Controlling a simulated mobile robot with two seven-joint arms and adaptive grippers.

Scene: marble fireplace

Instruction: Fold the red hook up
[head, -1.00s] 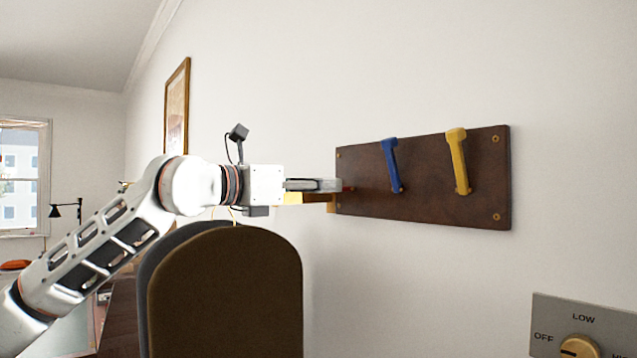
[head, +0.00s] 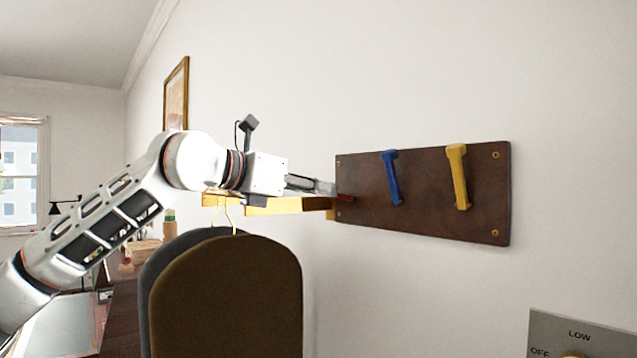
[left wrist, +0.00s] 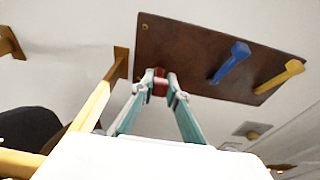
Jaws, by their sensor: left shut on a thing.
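The red hook (head: 345,197) is at the left end of a dark brown wall board (head: 430,215). Only a small red part shows in the head view. In the left wrist view the red hook (left wrist: 160,87) sits between my fingertips, in front of the board (left wrist: 190,50). My left gripper (head: 330,189) is shut on it, tilted slightly down toward the board; the gripper also shows in the left wrist view (left wrist: 161,78). The fingers hide part of the hook. My right gripper is in neither view.
A blue hook (head: 391,178) and a yellow hook (head: 458,177) are farther right on the board. A yellowish wooden rail (head: 290,207) runs just below my gripper, with dark hanging panels (head: 225,300) under it. A dial plate (head: 560,333) is at lower right.

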